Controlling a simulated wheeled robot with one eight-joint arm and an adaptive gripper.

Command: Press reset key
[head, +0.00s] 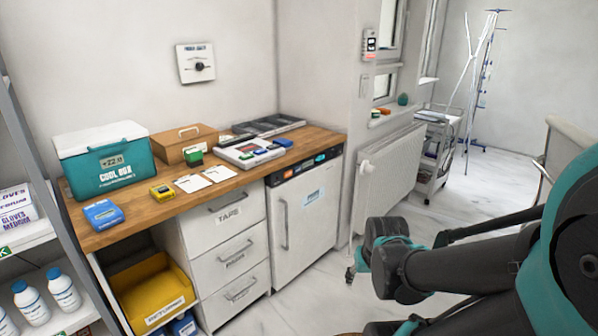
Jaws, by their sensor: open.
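No key marked reset can be read in the head view. The small white fridge (308,212) under the worktop has a dark control strip (305,167) with an orange display and small blue-green marks, too small to read. A white wall unit (370,44) with a small display and a red part hangs by the window. My gripper (352,272) is partly hidden behind my wrist, low in front of the radiator and right of the fridge. It is open and touches none of these.
The wooden worktop (160,209) holds a cardboard box (184,144), a white tray (251,153), cards and small boxes. A radiator (390,176) stands right of the fridge. A trolley (435,150) is behind it. The floor (310,290) before the fridge looks clear.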

